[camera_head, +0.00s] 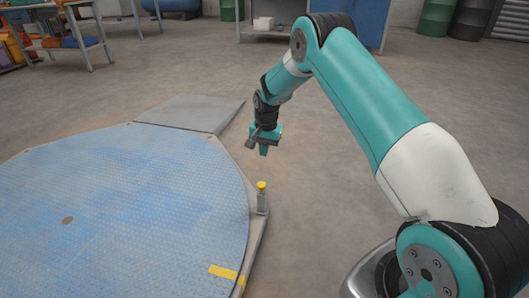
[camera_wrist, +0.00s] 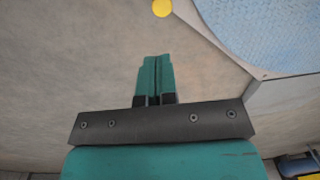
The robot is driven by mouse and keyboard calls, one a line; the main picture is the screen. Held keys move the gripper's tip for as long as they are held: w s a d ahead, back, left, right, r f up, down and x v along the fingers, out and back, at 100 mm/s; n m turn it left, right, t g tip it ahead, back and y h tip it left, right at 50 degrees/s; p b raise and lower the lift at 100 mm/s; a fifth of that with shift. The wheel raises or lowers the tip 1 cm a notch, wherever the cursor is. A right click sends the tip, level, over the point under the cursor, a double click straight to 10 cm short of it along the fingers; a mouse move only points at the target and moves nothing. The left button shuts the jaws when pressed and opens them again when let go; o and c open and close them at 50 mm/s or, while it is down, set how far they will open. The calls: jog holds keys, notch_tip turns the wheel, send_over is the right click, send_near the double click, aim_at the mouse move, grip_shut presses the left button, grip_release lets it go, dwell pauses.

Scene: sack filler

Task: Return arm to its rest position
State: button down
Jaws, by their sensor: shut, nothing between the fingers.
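My gripper (camera_head: 264,150) hangs at the end of my teal and white arm in the head view, pointing down above the grey floor. It is just right of the blue round platform, beyond the yellow-topped post. In the wrist view my gripper (camera_wrist: 155,60) shows its two teal fingers together, with nothing between them. The arm is bent, with its elbow high and its forearm reaching down and left.
The blue platform (camera_head: 120,215) fills the left, with a grey ramp (camera_head: 190,112) behind it. A yellow-topped post (camera_head: 262,198) stands at its right edge. A workbench (camera_head: 70,28), a blue cabinet (camera_head: 362,20) and green drums (camera_head: 437,17) stand at the back. The middle floor is clear.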

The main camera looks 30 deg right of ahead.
dwell(0.4)
jog(key=s+a+r+n+y+p, duration=0.1)
jog(key=s+a+r+n, duration=0.3)
jog(key=r, duration=0.4)
jog(key=s+a+r+n+p, duration=0.1)
jog(key=s+a+r+p, duration=0.1)
jog(key=s+a+r, duration=0.5)
jog(key=s+a+r+n+y+p, duration=0.1)
jog(key=s+a+r+n, duration=0.2)
jog(key=r, duration=0.6)
jog(key=s+a+r+n+y+p, duration=0.1)
jog(key=s+a+r+n, duration=0.2)
jog(key=s, duration=0.5)
jog(key=s+a+r+n+p, duration=0.1)
jog(key=s+a+r+n, duration=0.15)
jog(key=s, duration=0.65)
jog(key=s+a+r+n+y+p, duration=0.1)
jog(key=s+a+r+n+p, duration=0.2)
jog(key=s, duration=0.5)
notch_tip(320, 180, up, 39)
jog(key=d+p, duration=0.1)
jog(key=p, duration=3.5)
jog(key=shift+w+p, duration=0.2)
jog(key=shift+p, duration=0.1)
jog(key=shift+m, duration=0.25)
